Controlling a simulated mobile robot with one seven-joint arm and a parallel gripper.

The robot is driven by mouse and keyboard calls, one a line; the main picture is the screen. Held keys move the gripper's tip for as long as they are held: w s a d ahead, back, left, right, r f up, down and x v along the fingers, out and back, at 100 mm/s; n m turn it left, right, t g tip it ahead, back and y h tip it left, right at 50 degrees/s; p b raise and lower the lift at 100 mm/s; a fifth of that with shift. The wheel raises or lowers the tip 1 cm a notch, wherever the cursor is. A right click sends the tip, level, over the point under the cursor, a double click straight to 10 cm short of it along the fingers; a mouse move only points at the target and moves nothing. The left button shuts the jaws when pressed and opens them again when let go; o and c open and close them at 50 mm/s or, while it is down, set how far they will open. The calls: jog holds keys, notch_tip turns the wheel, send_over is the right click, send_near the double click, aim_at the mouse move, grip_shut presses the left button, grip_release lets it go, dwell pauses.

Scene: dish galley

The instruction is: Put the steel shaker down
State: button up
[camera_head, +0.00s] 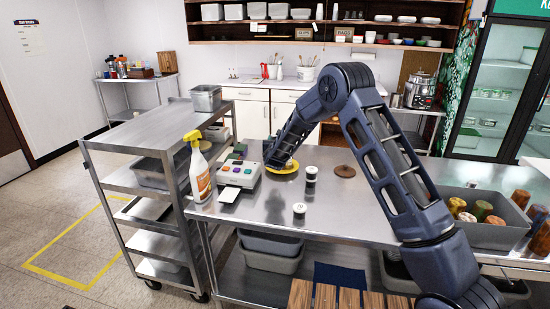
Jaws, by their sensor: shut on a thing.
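My gripper (277,163) is low over the steel table (250,225), just right of a small white device with coloured buttons (240,172). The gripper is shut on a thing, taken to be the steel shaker. The shaker itself is hidden by the gripper and wrist, so I cannot tell whether it touches the tabletop. A yellow dish (290,168) shows partly from behind the wrist.
A brown disc (344,171) lies beyond. A spray bottle (200,175) stands at the left edge. A grey bin (480,232) with several shakers is at right.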

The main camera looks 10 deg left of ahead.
notch_tip(320, 180, down, 9)
dwell(0.5)
jog(key=shift+f, duration=0.55)
jog(key=o, duration=1)
jog(key=shift+s+r, duration=0.15)
jog(key=shift+r, duration=0.45)
jog(key=v, duration=1.1)
jog(key=shift+s+d, duration=0.2)
jog(key=shift+s, duration=0.15)
